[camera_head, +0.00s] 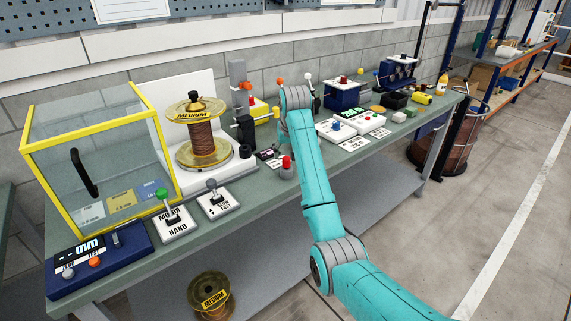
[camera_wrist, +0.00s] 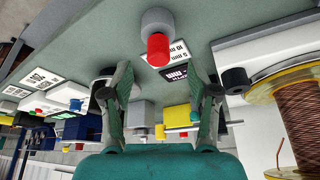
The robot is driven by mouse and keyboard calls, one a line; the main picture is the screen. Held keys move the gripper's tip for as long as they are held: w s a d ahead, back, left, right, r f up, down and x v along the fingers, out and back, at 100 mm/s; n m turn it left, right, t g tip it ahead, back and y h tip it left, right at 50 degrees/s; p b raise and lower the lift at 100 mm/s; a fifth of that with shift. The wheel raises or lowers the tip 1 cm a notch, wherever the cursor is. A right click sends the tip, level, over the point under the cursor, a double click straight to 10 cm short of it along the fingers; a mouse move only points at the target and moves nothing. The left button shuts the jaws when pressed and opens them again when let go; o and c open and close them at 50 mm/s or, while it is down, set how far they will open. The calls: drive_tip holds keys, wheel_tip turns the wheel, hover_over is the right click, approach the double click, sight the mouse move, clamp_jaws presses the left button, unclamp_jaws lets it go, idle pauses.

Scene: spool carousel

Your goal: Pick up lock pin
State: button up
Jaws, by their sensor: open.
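A small red-topped piece in a round grey base (camera_head: 286,167), which may be the lock pin, stands on the bench just left of my arm in the head view. In the wrist view its red top (camera_wrist: 158,46) shows above centre, beyond the fingertips. My gripper (camera_wrist: 160,82) is open, with nothing between its two green fingers. It is apart from the red-topped piece. In the head view my gripper is hidden behind my teal arm.
The spool marked MEDIUM (camera_head: 196,135) stands on a white stand left of the red-topped piece. Two lever boxes (camera_head: 216,200) and a yellow-framed clear guard (camera_head: 95,160) are further left. White button boxes (camera_head: 352,122) are right of my arm. The bench front is mostly clear.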

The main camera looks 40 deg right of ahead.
sight(287, 158)
drive_tip(key=shift+d+x, duration=0.2)
drive_tip(key=shift+x, duration=2.65)
drive_tip(key=shift+w+r, duration=0.1)
drive_tip(key=shift+w, duration=0.1)
drive_tip(key=shift+c, duration=0.2)
clamp_jaws()
